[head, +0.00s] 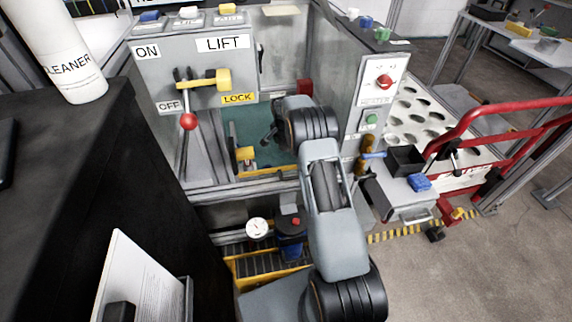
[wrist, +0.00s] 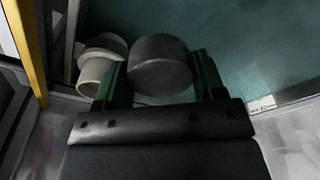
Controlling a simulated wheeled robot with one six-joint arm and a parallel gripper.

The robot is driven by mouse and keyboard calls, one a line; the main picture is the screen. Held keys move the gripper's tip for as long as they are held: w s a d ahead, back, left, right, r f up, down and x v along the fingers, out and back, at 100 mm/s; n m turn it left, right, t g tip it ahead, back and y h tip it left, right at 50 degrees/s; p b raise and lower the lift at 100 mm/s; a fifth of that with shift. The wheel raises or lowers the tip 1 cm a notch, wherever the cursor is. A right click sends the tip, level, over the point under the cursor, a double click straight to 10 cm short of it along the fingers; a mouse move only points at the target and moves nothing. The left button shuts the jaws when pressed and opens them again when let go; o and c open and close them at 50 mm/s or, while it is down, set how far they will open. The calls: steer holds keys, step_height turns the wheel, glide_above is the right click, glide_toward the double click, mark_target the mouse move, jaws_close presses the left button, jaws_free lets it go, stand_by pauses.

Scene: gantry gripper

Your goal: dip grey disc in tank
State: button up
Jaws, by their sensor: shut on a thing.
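The grey disc (wrist: 160,65) is a short dark cylinder between the two green fingers of my gripper (wrist: 160,80) in the wrist view. My gripper is shut on it. The tank shows as a teal-green surface (wrist: 262,45) beyond the disc in the wrist view. In the head view the teal tank interior (head: 236,122) lies behind the lever panel, and my arm reaches into it. My gripper there is small and partly hidden by my arm, and I cannot make out the disc. I cannot tell whether the disc touches any liquid.
A pale pipe fitting (wrist: 98,65) stands close left of the disc in the wrist view. The lift panel (head: 200,70) with a red-knobbed lever (head: 188,122) is left of my arm. A control post (head: 376,100) stands right. A red rail (head: 500,115) lies farther right.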

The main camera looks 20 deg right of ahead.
steer(key=shift+r+p, duration=1.25)
steer(key=shift+r, duration=1.25)
